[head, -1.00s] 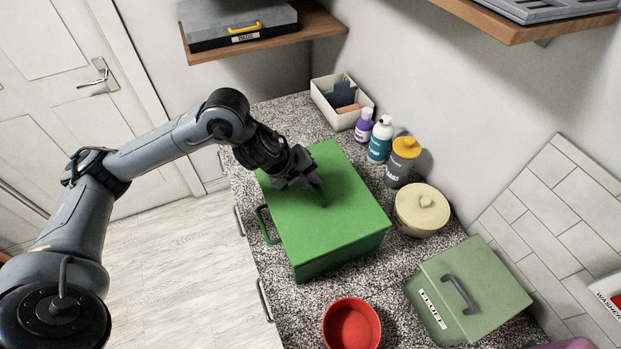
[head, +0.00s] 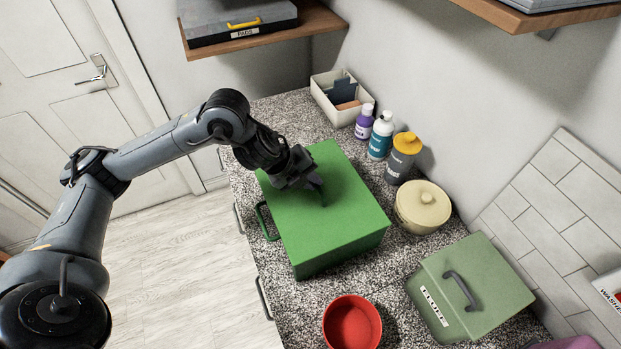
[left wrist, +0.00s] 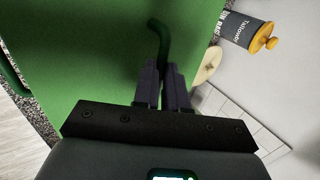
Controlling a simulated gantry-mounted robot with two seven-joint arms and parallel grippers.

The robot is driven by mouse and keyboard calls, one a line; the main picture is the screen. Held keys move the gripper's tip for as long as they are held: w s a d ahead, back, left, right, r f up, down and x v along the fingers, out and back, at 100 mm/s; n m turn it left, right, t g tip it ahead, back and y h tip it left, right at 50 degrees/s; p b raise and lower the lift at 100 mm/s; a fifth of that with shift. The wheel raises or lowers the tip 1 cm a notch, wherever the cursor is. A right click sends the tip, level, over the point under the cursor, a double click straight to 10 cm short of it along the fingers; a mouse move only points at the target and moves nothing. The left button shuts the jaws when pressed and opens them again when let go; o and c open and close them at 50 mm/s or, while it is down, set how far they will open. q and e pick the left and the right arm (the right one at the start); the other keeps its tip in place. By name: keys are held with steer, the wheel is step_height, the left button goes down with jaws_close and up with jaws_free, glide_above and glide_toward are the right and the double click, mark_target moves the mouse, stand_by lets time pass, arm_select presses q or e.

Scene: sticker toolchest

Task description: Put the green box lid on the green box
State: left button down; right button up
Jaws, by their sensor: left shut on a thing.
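The bright green box (head: 342,258) stands on the speckled counter, with a dark green side handle (head: 266,222) on its left. The flat green box lid (head: 340,215) covers its top; it also fills much of the left wrist view (left wrist: 85,60). I see no gap between lid and box, but the seam is too fine to tell whether it is fully seated. My left gripper (head: 316,187) is over the lid. In the left wrist view, its fingers (left wrist: 164,75) are shut on the lid's dark green handle (left wrist: 163,38). My right gripper is not in view.
A cream round pot (head: 422,207), a grey bottle with yellow cap (head: 398,165) and smaller bottles (head: 381,137) stand right of the box. A red bowl (head: 352,324) and a sage green lidded box (head: 470,290) are in front. A shelf (head: 270,35) overhangs the back.

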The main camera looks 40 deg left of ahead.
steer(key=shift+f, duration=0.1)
arm_select(q)
steer(key=c, duration=1.1)
jaws_free()
